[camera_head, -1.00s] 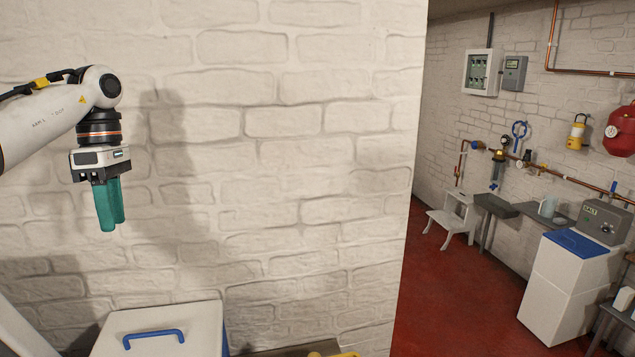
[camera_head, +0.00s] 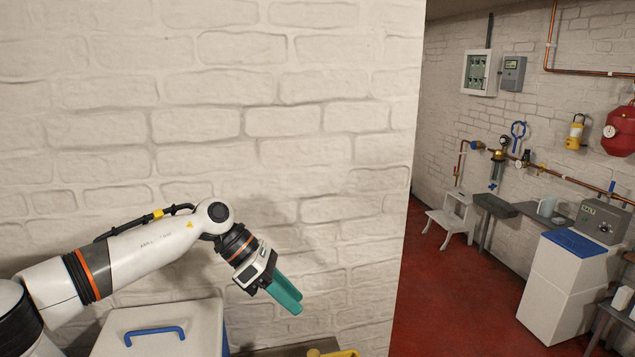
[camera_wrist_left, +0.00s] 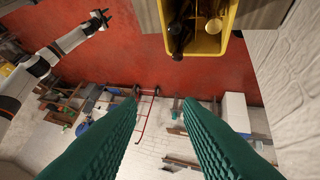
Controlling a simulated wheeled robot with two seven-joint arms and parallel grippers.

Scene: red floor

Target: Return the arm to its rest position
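My left gripper (camera_head: 291,304) has teal fingers and hangs at the lower middle of the head view, tilted down to the right in front of the white brick wall. In the left wrist view (camera_wrist_left: 160,106) its two fingers stand apart with nothing between them. My left arm reaches in from the lower left. My right arm shows at the left of the left wrist view, and its gripper (camera_wrist_left: 101,19) has its small dark fingers apart, with nothing seen between them.
A white box with a blue handle (camera_head: 155,336) stands below my left arm. A yellow crate (camera_wrist_left: 207,46) holds dark bottles; its edge shows at the bottom of the head view. A white cabinet with a blue top (camera_head: 566,285) stands right, on red floor (camera_head: 440,300).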

